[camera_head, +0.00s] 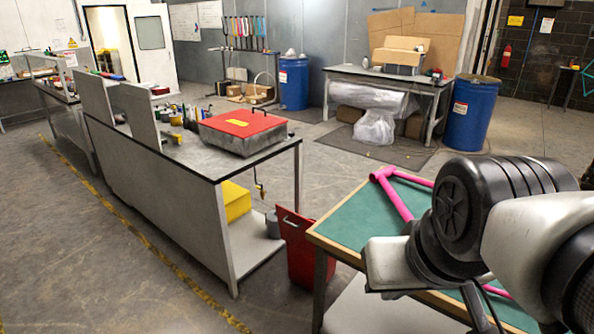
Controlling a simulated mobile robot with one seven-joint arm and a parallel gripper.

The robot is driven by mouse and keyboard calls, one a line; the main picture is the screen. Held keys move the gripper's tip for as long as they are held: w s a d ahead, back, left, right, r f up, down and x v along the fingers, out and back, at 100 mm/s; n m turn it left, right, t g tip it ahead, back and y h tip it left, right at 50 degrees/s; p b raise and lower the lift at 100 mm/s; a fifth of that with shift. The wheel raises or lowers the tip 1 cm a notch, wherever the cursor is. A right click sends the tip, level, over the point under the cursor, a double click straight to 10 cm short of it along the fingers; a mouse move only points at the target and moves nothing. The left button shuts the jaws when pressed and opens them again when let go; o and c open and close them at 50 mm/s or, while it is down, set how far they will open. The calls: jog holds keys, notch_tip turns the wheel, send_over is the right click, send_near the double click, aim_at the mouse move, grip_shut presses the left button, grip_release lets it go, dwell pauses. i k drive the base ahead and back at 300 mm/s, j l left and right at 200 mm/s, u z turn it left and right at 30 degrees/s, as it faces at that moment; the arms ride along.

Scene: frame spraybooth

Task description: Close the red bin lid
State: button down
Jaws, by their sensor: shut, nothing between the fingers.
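A red bin (301,248) stands on the floor between the grey bench and the green-topped table. Its upper part shows a dark slot or handle opening; I cannot tell whether it has a lid or how that lid sits. A grey metal box (247,143) on the grey bench has a flat red lid (240,123) with a yellow label. That lid appears to lie down on the box. My arm fills the lower right of the head view, over the green-topped table and apart from both red things. My gripper's fingers are not visible.
The grey bench (175,185) carries bottles and small tools; a yellow box (236,200) sits on its lower shelf. The green-topped table (352,222) holds a pink frame (393,193). Blue drums (471,112) stand farther back. The floor left of the bench is clear.

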aim_at(295, 234)
jog(key=i+j+z, duration=0.2)
jog(key=z, duration=0.25)
jog(key=i+j+z, duration=0.15)
jog(key=j+z, duration=0.35)
jog(key=i+j+z, duration=0.1)
jog(key=j, duration=0.25)
jog(key=j+z, duration=0.1)
jog(key=j, duration=0.25)
jog(key=i+j, duration=0.15)
jog(key=j, duration=0.25)
jog(key=i+j, duration=0.1)
jog(key=j, duration=0.35)
jog(key=i+j, duration=0.1)
jog(key=j, duration=0.35)
jog(key=j+z, duration=0.1)
jog(key=j, duration=0.4)
jog(key=i, duration=0.05)
